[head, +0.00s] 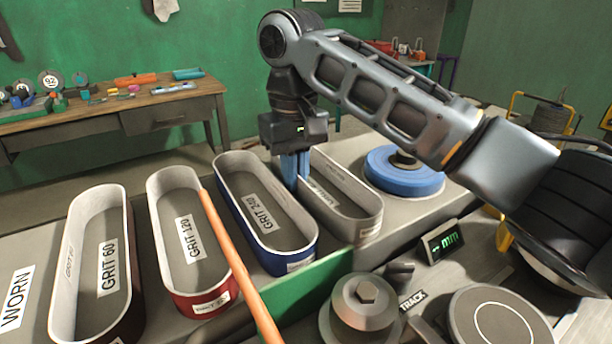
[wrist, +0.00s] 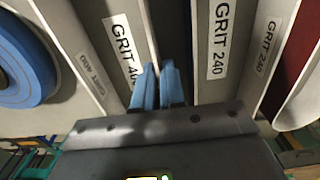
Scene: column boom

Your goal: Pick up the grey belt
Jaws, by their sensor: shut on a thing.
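The grey belt (head: 367,226) is an upright oval loop on the bench, right of the blue GRIT 240 belt (head: 291,262). My gripper (head: 295,182) points down with its blue fingers at the grey belt's left wall. In the wrist view my gripper (wrist: 158,88) has its fingers close together between the GRIT 400 and GRIT 240 labels. It is shut on the grey belt's wall; the exact contact is partly hidden by the fingers. The grey belt (wrist: 92,75) shows at left there. I see no clear gap under it.
Left of the blue belt stand a red GRIT 120 belt (head: 202,302) and a dark GRIT 60 belt (head: 90,335). An orange bar (head: 238,268) crosses in front of the red belt. A blue disc (head: 403,177) lies close behind the grey belt at right.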

